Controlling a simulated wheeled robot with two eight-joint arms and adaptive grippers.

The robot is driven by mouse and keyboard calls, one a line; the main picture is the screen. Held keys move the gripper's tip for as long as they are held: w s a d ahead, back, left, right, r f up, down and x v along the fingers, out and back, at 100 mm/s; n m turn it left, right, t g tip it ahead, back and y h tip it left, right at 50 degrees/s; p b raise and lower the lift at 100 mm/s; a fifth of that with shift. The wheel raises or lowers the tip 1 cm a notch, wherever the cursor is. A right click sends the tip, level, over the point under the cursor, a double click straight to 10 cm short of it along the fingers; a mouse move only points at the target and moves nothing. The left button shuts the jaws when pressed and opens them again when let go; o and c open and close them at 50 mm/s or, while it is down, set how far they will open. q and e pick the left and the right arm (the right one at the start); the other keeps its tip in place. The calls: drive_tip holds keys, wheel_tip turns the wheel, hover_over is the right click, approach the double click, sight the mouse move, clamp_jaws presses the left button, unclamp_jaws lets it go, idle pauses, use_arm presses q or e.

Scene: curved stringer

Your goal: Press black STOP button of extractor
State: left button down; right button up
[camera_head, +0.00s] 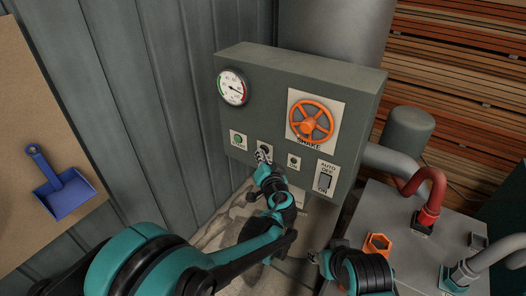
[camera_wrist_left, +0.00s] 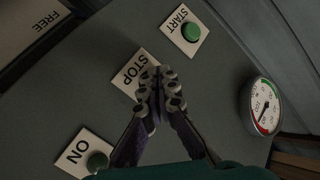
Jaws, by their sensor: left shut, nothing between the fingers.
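The grey extractor panel (camera_head: 268,90) stands against the back wall. Its STOP plate (camera_head: 265,147) sits between the green START button (camera_head: 238,141) and the ON plate (camera_head: 294,161). My left gripper (camera_head: 262,157) is shut and empty, its fingertips at the STOP plate. In the left wrist view, the shut fingertips (camera_wrist_left: 162,80) overlap the edge of the STOP plate (camera_wrist_left: 131,73) and hide the black button. I cannot tell whether they touch it. My right gripper (camera_head: 314,257) shows only partly at the bottom, and its jaw state is unclear.
A gauge (camera_head: 233,88), an orange handwheel (camera_head: 311,121) and an AUTO switch (camera_head: 326,181) share the panel. A grey box with a red pipe (camera_head: 430,196) stands at right. A blue dustpan (camera_head: 64,190) hangs on a board at left.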

use_arm(q)
drive_tip(key=shift+s, duration=0.15)
drive_tip(key=shift+s+a, duration=0.45)
drive_tip(key=shift+s, duration=0.1)
idle(0.3)
drive_tip(key=s+a, duration=0.1)
drive_tip(key=s, duration=0.1)
drive_tip(key=s+a, duration=0.2)
idle(0.3)
idle(0.7)
